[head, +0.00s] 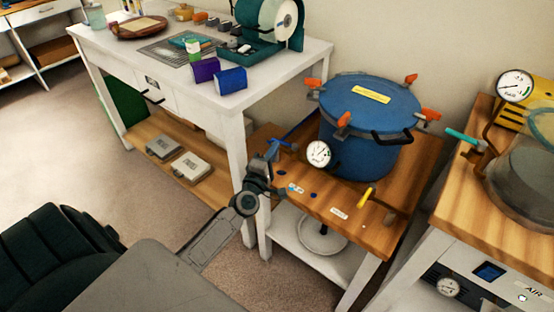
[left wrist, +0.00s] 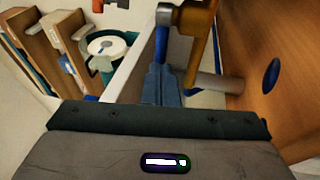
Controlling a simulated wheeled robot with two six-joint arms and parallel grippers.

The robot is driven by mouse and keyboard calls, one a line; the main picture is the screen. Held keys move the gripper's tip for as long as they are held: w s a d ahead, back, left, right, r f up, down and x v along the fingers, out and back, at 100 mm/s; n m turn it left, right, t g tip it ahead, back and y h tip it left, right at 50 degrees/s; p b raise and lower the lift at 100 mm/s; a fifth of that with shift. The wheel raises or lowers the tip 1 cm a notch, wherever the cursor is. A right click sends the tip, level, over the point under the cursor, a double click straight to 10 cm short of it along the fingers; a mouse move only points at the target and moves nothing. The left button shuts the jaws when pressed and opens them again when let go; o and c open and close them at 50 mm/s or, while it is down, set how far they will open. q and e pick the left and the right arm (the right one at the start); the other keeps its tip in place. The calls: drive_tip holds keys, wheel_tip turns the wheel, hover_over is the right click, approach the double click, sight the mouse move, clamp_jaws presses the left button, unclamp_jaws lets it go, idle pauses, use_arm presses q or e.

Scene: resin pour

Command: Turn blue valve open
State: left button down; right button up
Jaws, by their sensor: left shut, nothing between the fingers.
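The blue valve (head: 282,144) has a blue lever handle and sits at the left back of the wooden stand, beside the blue pressure pot (head: 365,150). In the left wrist view the blue lever (left wrist: 162,48) stands just beyond the fingertips, beside a brass-coloured part. My left gripper (head: 270,152) reaches in from the lower left and is shut and empty, with its tips close to the valve handle. In the left wrist view the left gripper (left wrist: 162,85) points at the lever; I cannot tell whether they touch. My right gripper is not in view.
A pressure gauge (head: 318,153) is on the pot's front. A yellow valve handle (head: 366,196) is at the stand's front right. A white workbench (head: 215,95) stands behind left. A second wooden-topped stand (head: 460,205) with a grey vessel is at right. Floor at left is clear.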

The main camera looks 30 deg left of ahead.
use_arm(q)
drive_tip(key=shift+w+a, duration=0.2)
drive_tip(key=shift+w, duration=0.1)
drive_tip(key=shift+w+a, duration=0.15)
drive_tip(key=shift+w, duration=0.1)
drive_tip(key=shift+r, duration=0.1)
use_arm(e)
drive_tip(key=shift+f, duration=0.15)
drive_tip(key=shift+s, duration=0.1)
